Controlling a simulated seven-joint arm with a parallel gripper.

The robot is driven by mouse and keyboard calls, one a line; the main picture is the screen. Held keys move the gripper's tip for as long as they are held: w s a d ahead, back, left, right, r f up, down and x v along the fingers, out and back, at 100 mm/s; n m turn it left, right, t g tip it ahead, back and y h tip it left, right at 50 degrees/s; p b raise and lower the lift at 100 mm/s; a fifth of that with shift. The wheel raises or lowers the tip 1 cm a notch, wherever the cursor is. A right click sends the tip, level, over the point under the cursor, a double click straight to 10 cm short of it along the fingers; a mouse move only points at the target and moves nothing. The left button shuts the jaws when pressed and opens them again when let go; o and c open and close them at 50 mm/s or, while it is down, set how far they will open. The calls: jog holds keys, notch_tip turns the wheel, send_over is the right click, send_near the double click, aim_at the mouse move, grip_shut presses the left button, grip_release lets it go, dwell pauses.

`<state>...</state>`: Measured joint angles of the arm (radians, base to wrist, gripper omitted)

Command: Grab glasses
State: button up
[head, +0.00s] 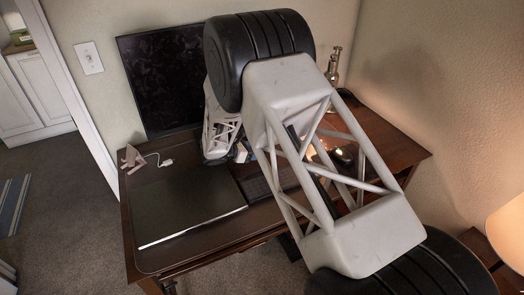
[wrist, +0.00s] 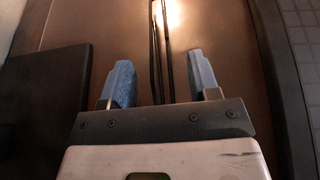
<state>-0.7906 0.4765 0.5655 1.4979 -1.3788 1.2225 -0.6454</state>
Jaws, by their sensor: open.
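In the wrist view, two thin dark rods (wrist: 154,45), which look like part of the glasses, run up the picture over the brown surface. My gripper (wrist: 160,78) is open, with its blue fingers on either side of the rods. The rods lie between the fingers, and I cannot tell whether either finger touches them. The lower ends of the rods are hidden behind the gripper body. In the head view my arm covers the middle of the desk, and I cannot make out the glasses there.
A closed dark laptop (head: 188,205) lies on the left of the desk; the wrist view likely shows its edge (wrist: 45,105). A keyboard (head: 257,188) lies right of it and shows in the wrist view (wrist: 300,40). A monitor (head: 160,80) stands behind. The brown blotter (wrist: 215,30) is bare around the rods.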

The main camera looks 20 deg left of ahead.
dwell(0.4)
jog(key=c, duration=1)
jog(key=shift+r, duration=0.15)
jog(key=shift+r, duration=0.55)
notch_tip(320, 180, up, 2)
jog(key=shift+r, duration=0.1)
jog(key=s+d, duration=0.3)
jog(key=s, duration=0.1)
jog(key=s+d+r, duration=0.1)
jog(key=s+d, duration=0.2)
jog(key=s, duration=0.2)
jog(key=s+d, duration=0.3)
jog(key=s, duration=0.1)
jog(key=shift+s+r, duration=0.15)
jog(key=shift+r, duration=0.05)
